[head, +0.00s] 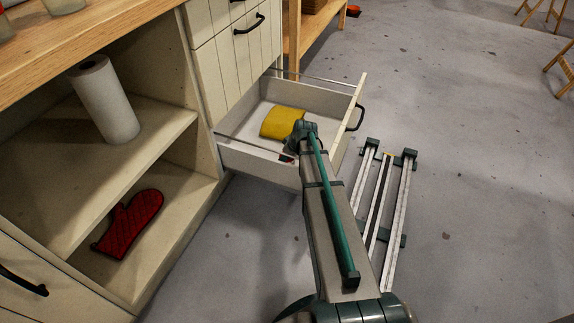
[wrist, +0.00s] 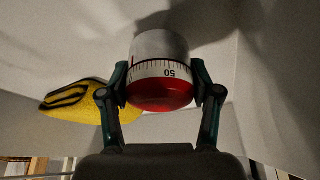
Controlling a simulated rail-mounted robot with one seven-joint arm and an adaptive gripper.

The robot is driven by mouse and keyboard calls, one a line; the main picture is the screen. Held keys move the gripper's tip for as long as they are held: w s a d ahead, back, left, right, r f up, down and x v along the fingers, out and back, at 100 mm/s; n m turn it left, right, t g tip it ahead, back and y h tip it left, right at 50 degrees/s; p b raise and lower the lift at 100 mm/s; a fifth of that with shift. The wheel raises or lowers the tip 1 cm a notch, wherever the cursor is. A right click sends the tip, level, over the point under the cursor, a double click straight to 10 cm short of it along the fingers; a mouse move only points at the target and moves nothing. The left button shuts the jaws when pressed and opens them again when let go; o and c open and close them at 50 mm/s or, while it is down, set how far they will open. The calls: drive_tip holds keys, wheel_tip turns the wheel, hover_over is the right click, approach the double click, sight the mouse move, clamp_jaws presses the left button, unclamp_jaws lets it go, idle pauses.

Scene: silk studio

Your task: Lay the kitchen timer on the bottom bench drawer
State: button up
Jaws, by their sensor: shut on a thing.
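The kitchen timer (wrist: 160,75) is white and red with a numbered scale. In the wrist view it sits between the two fingers of my gripper (wrist: 162,92), which is shut on it. The bottom bench drawer (head: 255,103) is pulled open in the head view. My gripper reaches down into the drawer at its near side; its fingers and the timer are mostly hidden there by my arm. In the wrist view the drawer's pale inside surfaces lie behind the timer. I cannot tell whether the timer touches the drawer floor.
A yellow cloth-like thing (head: 283,122) with dark edging lies in the drawer, left of the timer in the wrist view (wrist: 72,97). Left of the drawer, open shelves hold a paper roll (head: 104,98) and a red oven mitt (head: 128,224). A closed drawer front (head: 235,55) stands above.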

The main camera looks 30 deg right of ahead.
drive_tip(key=shift+f, duration=1.05)
drive_tip(key=shift+f, duration=0.1)
drive_tip(key=o, duration=1.4)
drive_tip(key=p+v, duration=0.3)
drive_tip(key=v, duration=0.4)
drive_tip(key=shift+s+r, duration=0.1)
drive_tip(key=shift+r, duration=0.25)
